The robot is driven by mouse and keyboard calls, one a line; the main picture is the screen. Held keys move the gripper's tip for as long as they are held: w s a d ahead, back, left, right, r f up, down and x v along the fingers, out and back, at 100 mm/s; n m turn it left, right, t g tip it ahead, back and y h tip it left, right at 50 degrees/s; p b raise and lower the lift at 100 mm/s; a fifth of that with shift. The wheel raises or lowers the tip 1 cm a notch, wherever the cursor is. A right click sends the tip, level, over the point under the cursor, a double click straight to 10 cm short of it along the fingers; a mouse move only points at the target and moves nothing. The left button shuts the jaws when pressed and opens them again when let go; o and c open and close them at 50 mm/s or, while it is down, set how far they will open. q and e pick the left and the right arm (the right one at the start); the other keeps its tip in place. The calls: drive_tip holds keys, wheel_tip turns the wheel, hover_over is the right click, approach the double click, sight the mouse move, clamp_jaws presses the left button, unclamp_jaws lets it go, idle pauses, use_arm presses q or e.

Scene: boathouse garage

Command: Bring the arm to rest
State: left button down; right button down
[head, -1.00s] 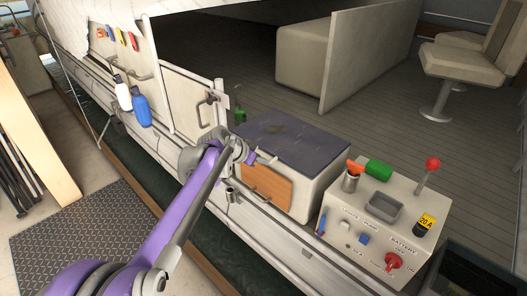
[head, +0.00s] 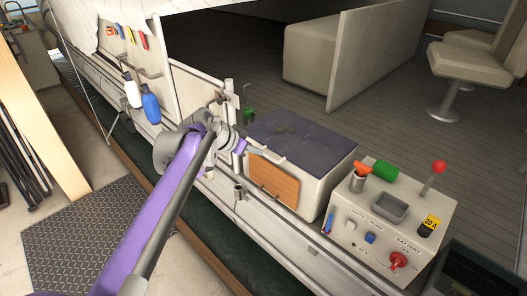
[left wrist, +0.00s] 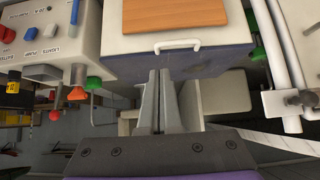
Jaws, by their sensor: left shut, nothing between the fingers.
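My left arm, purple and grey, comes in from the bottom left in the head view. Its gripper (head: 240,147) is beside the upper left of the white box with a dark blue lid (head: 298,140) and an orange-brown front panel (head: 272,178). In the left wrist view the two grey fingers (left wrist: 158,100) are together with nothing between them. They point toward the box's white handle (left wrist: 177,46), which appears just beyond the tips; I cannot tell whether they touch. My right gripper is not in view.
A battery console (head: 350,225) with a red-knobbed lever, a green cylinder and an orange-topped item stands right of the box. Blue (head: 151,104) and white bottles hang at the hull's upper left. A seat (head: 465,65) stands on open deck behind. A patterned mat (head: 90,235) lies at lower left.

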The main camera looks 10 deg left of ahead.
use_arm(q)
drive_tip(key=s+a+f+n+y, duration=0.1)
drive_tip(key=s+f, duration=0.4)
drive_tip(key=s, duration=0.6)
drive_tip(key=s+a+f+n+g+y, duration=0.1)
drive_tip(key=s+a+f+n+y, duration=0.1)
drive_tip(key=s+f, duration=0.4)
drive_tip(key=s+a+f+n+y, duration=0.2)
drive_tip(key=s+f, duration=0.4)
drive_tip(key=s, duration=0.9)
drive_tip(key=shift+s+a+n+g, duration=0.3)
drive_tip(key=shift+a+n+g, duration=0.15)
drive_tip(key=shift+n, duration=0.65)
